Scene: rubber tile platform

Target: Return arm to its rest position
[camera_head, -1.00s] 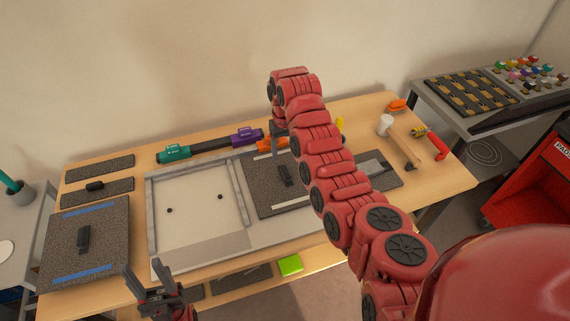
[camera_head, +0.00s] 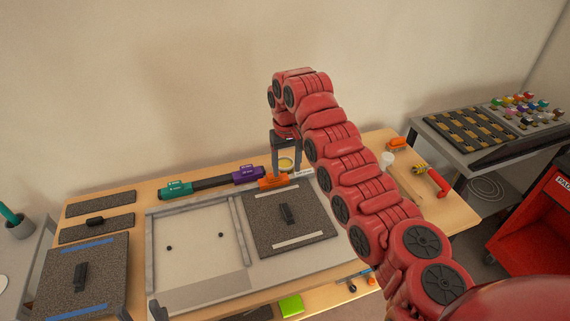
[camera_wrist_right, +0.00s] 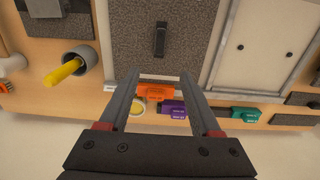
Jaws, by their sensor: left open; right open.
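My right arm (camera_head: 340,165) is red and jointed; it reaches from the lower right out over the workbench. My right gripper (camera_head: 286,170) is open and empty above the back of the bench, behind the grey speckled tile (camera_head: 262,222) with a black handle. In the right wrist view the open fingers (camera_wrist_right: 158,78) frame an orange tool (camera_wrist_right: 156,92); nothing is gripped. The same tile (camera_wrist_right: 180,38) lies beyond the fingertips. My left gripper (camera_head: 157,311) barely shows at the bottom edge, left of centre, with most of it out of frame.
The white frame panel (camera_head: 195,250) lies mid-bench. A second speckled tile (camera_head: 112,265) lies at left. The teal-and-purple level (camera_head: 210,183) lies at the back near the wall. A red hammer-like tool (camera_head: 437,182) lies at right. A side cart (camera_head: 470,135) and red cabinet (camera_head: 540,230) stand to the right.

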